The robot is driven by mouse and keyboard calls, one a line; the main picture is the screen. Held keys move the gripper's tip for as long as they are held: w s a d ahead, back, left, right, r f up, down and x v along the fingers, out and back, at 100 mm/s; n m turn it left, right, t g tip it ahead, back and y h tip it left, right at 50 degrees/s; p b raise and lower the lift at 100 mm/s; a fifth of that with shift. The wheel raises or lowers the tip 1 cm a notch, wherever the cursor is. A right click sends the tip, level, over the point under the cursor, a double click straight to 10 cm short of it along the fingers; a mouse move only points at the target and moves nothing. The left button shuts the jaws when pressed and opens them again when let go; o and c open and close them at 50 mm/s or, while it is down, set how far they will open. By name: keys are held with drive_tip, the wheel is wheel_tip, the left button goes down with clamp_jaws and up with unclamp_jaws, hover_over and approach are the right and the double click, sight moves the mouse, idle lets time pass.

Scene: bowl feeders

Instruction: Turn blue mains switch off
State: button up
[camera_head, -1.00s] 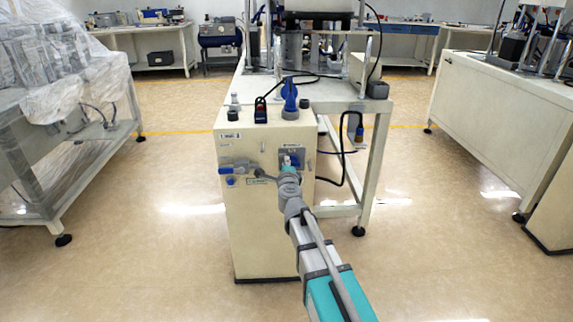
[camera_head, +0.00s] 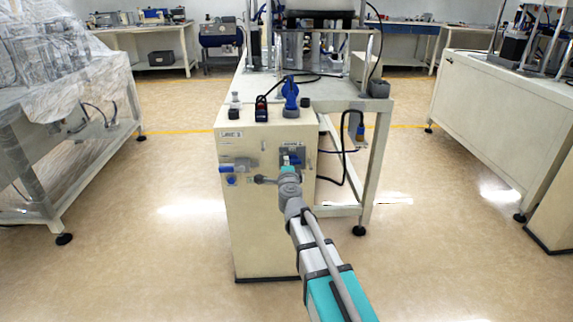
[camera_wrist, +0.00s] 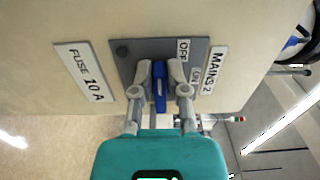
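The blue mains switch (camera_wrist: 160,90) is a narrow blue lever on a grey plate (camera_wrist: 128,58), seen close up in the wrist view. OFF and ON labels and a "MAINS 2" label (camera_wrist: 214,70) are beside it. The lever lies upright in this picture, between the fingers of my gripper (camera_wrist: 161,72). The fingers are drawn close in on both sides of the lever and appear to grip it. In the head view my gripper (camera_head: 289,172) is at the front of the cream cabinet (camera_head: 262,235), covering part of the switch plate (camera_head: 292,155).
A "FUSE 10 A" label (camera_wrist: 84,72) is beside the plate. A blue-handled valve (camera_head: 234,169) is left of my gripper on the cabinet front. Open floor surrounds the cabinet.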

drive_tip(key=o, duration=0.3)
drive_tip(key=shift+w+d, duration=0.1)
drive_tip(key=shift+w, duration=0.05)
drive_tip(key=s, duration=1.2)
idle(0.5)
